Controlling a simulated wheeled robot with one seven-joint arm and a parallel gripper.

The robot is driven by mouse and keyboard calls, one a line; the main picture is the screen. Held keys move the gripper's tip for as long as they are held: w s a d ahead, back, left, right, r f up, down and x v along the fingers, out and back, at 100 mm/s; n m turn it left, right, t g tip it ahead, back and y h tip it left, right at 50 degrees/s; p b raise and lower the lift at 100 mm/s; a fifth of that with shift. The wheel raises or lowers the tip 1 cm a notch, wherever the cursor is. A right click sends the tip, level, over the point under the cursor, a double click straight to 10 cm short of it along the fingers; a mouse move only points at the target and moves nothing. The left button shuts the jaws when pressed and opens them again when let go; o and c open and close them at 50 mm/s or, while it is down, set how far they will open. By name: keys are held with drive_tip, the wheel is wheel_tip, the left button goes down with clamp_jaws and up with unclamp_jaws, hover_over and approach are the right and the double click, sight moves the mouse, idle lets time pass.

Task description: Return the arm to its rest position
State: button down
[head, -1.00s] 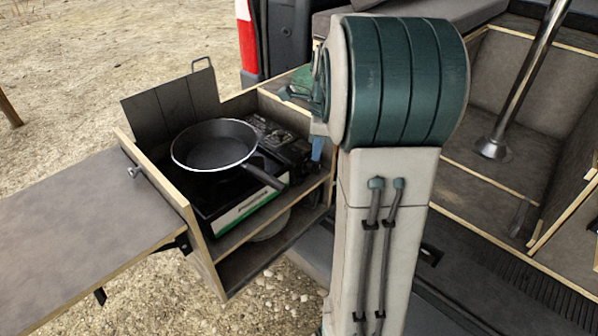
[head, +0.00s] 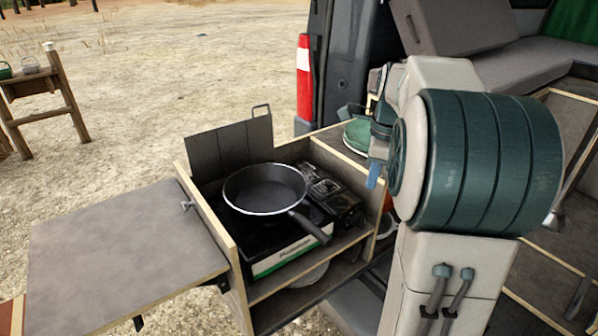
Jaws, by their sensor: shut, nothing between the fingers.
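My gripper (head: 348,111) shows small and partly covered behind my own arm, at the back right corner of the kitchen box. Its dark fingers point left, shut and empty, over the box's back corner. My arm is folded, with its large green-banded joint (head: 490,160) in front at the right. The arm hides part of the wrist and the van behind it. I cannot tell whether the fingers touch anything.
A black frying pan (head: 264,188) sits on a camp stove (head: 285,255) in the wooden slide-out box (head: 240,262). A grey side table (head: 125,245) extends left. A green round item (head: 356,136) lies behind. The van's seating (head: 530,65) is right. Open gravel lies beyond.

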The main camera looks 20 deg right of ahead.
drive_tip(key=s+a+f+n+t+h+p, duration=0.1)
drive_tip(key=s+a+n+p, duration=0.5)
drive_tip(key=s+a+n, duration=1)
drive_tip(key=shift+s+a+n+t+p, duration=0.35)
drive_tip(key=shift+a+n+t, duration=0.2)
drive_tip(key=shift+n, duration=3.55)
